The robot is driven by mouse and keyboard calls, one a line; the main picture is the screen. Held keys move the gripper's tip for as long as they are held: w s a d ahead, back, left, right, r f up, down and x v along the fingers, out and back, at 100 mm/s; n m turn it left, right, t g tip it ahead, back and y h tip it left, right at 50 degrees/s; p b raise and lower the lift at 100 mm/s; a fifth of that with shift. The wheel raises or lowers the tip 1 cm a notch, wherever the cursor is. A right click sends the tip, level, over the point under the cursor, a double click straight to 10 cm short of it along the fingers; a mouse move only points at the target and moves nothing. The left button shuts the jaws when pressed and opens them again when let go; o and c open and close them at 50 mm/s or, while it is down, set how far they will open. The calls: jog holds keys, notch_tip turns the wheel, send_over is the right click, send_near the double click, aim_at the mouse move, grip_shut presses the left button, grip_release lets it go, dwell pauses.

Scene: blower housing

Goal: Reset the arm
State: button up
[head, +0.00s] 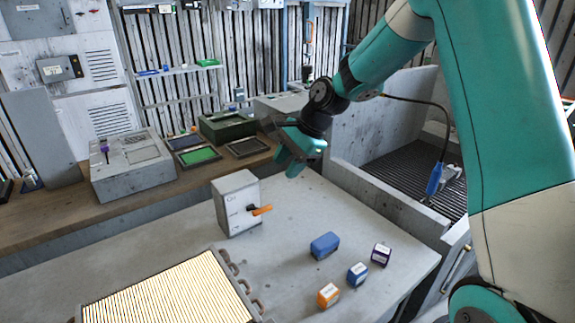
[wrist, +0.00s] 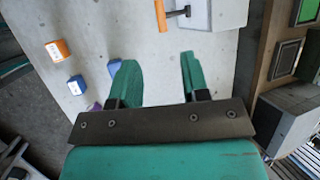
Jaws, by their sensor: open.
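My arm reaches in from the upper right of the head view. My gripper (head: 300,150) is raised above the far part of the grey table (head: 185,255), with nothing seen in it. In the wrist view my gripper (wrist: 157,80) shows two teal fingers standing apart, with bare table between and beyond them. The fingertips touch nothing that I can see. A grey box with an orange handle (head: 237,204) stands on the table below and left of my gripper. It also shows at the top of the wrist view (wrist: 215,12).
A blue block (head: 325,246), an orange one (head: 328,295), a smaller blue one (head: 357,274) and a purple one (head: 381,255) sit at the table's right. A ribbed panel (head: 165,295) lies in front. A wooden bench (head: 110,205) with equipment runs behind; a walled basin (head: 385,140) stands right.

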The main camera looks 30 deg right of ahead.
jog(key=shift+a+r, duration=0.1)
dwell(0.4)
jog(key=s+a+r+n+g+b, duration=0.1)
jog(key=s+a+n, duration=0.3)
jog(key=s+n, duration=0.3)
jog(key=s+a+r+n+b, duration=0.1)
jog(key=s+a+n, duration=0.3)
jog(key=s+n, duration=0.4)
jog(key=s+a+r+n+g, duration=0.1)
jog(key=s+a+n, duration=0.3)
jog(key=s, duration=1)
jog(key=r+n, duration=0.1)
jog(key=n, duration=0.2)
jog(key=shift+s+a+r+n+g+h+b, duration=0.25)
jog(key=shift+a+r+n+g+h+b, duration=0.05)
jog(key=shift+a+r+h+b, duration=0.1)
